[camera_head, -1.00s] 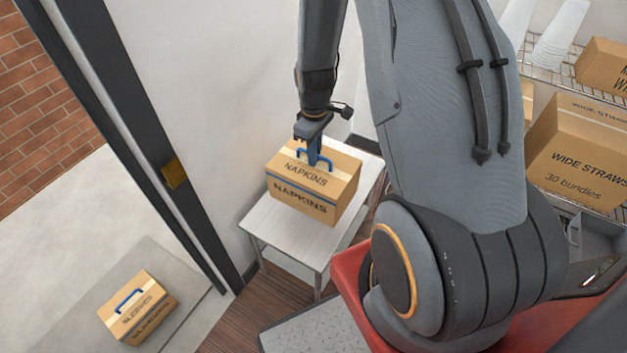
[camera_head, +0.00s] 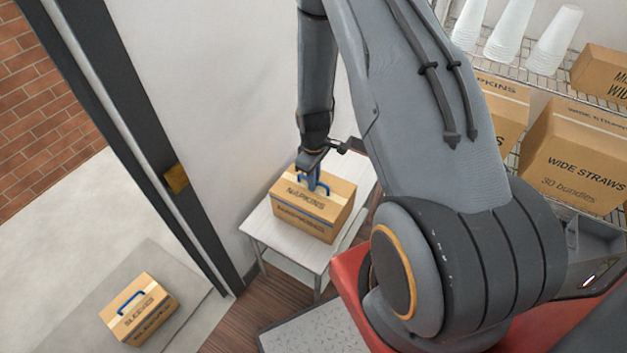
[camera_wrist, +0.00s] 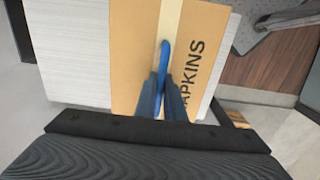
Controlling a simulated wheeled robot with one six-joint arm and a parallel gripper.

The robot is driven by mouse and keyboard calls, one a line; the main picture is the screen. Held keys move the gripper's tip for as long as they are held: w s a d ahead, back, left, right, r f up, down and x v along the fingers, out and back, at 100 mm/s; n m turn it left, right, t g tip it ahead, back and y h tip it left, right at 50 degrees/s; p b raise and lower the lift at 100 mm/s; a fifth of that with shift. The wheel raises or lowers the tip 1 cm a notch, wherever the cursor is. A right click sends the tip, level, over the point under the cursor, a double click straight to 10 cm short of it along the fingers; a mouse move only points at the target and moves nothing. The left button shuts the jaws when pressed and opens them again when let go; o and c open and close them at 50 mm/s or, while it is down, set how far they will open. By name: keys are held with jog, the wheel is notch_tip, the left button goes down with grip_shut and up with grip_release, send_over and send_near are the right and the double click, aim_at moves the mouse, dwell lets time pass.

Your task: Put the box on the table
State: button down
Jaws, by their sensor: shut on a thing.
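The napkins box (camera_head: 315,208) is a brown carton with a blue handle on top. It is over the table (camera_head: 268,236), a small light grey table against the wall, and appears to rest on its top. My gripper (camera_head: 313,184) is above the box, shut on its blue handle. In the wrist view my gripper (camera_wrist: 163,100) pinches the blue handle between its fingers. The box (camera_wrist: 133,55) lies below, with the pale tabletop (camera_wrist: 68,50) on both sides of it. The fingers hide part of the handle.
A sleeves box (camera_head: 139,309) with a blue handle stands on the floor mat beyond the doorway. A dark door frame (camera_head: 150,150) is left of the table. A wire shelf at right holds a wide straws box (camera_head: 575,160), other cartons and stacked white cups (camera_head: 510,30).

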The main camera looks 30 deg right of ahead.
jog(key=shift+f, duration=0.15)
jog(key=c, duration=1.8)
grip_release()
jog(key=shift+c, duration=0.2)
notch_tip(320, 180, up, 12)
jog(key=b, duration=0.2)
jog(key=s+a+r+m, duration=0.3)
jog(key=s+a+r, duration=0.1)
jog(key=s+r, duration=0.3)
jog(key=s+a+r+m, duration=0.3)
jog(key=s+a+r, duration=0.2)
jog(key=s+r, duration=0.3)
jog(key=shift+a+r+m+t, duration=0.15)
jog(key=shift+r+m+t, duration=0.2)
jog(key=shift+r, duration=0.45)
